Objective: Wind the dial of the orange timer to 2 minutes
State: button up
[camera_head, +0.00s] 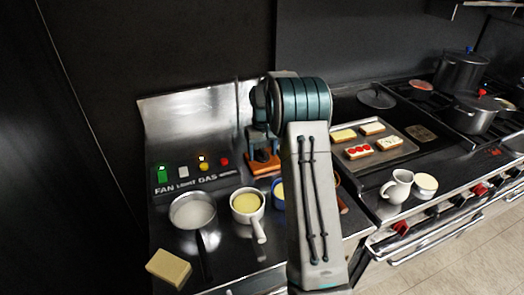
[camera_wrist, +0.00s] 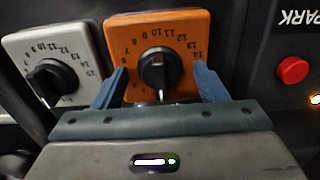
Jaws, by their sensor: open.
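The orange timer (camera_wrist: 185,30) fills the upper middle of the wrist view, with printed numbers around its black dial (camera_wrist: 160,72). A white mark shows at the dial's lower end in the picture; the lower part of the scale is hidden, so I cannot read the setting. My gripper (camera_wrist: 160,70) is open, with one blue finger on each side of the dial. Gaps show between fingers and dial. In the head view, my arm covers much of the middle, and an orange object (camera_head: 262,167) shows beside it; I cannot tell whether it is the timer.
A white timer (camera_wrist: 72,42) with its own black dial stands close left. A red button (camera_wrist: 292,69) is at the right. In the head view, a pan (camera_head: 192,211), a handled pot (camera_head: 246,202) and a yellow block (camera_head: 168,268) occupy the counter. A snack tray (camera_head: 412,150) lies right.

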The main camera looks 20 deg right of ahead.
jog(key=c, duration=1)
jog(key=shift+a, duration=0.2)
jog(key=shift+d, duration=0.15)
jog(key=shift+m, duration=0.4)
jog(key=m+b, duration=0.1)
jog(key=m, duration=0.1)
jog(key=shift+m, duration=2.1)
